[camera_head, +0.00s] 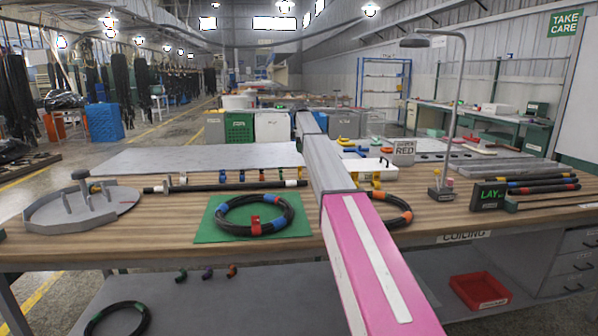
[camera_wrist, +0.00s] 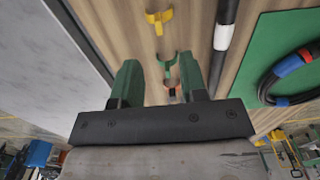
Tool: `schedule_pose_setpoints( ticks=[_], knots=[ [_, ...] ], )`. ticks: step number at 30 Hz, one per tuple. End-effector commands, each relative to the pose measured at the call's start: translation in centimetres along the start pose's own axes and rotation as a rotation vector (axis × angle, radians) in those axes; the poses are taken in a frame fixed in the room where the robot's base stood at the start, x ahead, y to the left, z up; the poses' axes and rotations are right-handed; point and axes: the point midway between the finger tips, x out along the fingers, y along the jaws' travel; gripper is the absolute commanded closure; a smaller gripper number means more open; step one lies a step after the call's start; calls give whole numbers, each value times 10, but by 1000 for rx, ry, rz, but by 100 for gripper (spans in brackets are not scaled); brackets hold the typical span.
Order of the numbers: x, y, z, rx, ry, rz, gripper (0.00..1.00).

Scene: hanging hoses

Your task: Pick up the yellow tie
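The yellow tie (camera_wrist: 159,18) is a small clip lying on the wooden table, near the top of the wrist view. A green tie (camera_wrist: 165,60) and an orange-red tie (camera_wrist: 172,88) lie in line below it. My gripper (camera_wrist: 159,68) is open and empty, pointing down at the table. The green tie shows between its fingers; the yellow tie is beyond the fingertips. My gripper cannot be made out there.
A black hose (camera_wrist: 218,60) with a white band lies right of the ties. A green mat (camera_wrist: 255,45) with a coiled hose (camera_wrist: 275,78) is further right. A grey panel (camera_wrist: 40,70) borders the ties on the left. My arm crosses the head view's middle.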

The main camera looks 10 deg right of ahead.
Motion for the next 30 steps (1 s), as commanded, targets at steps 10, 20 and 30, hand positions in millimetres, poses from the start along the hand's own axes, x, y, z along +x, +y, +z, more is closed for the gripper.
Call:
schedule_pose_setpoints(
  ticks=[10,20,30],
  knots=[
    [47,0,0,1,0,0,61],
    [76,2,-3,1,0,-1,61],
    [101,3,-3,1,0,0,61]
  ],
)
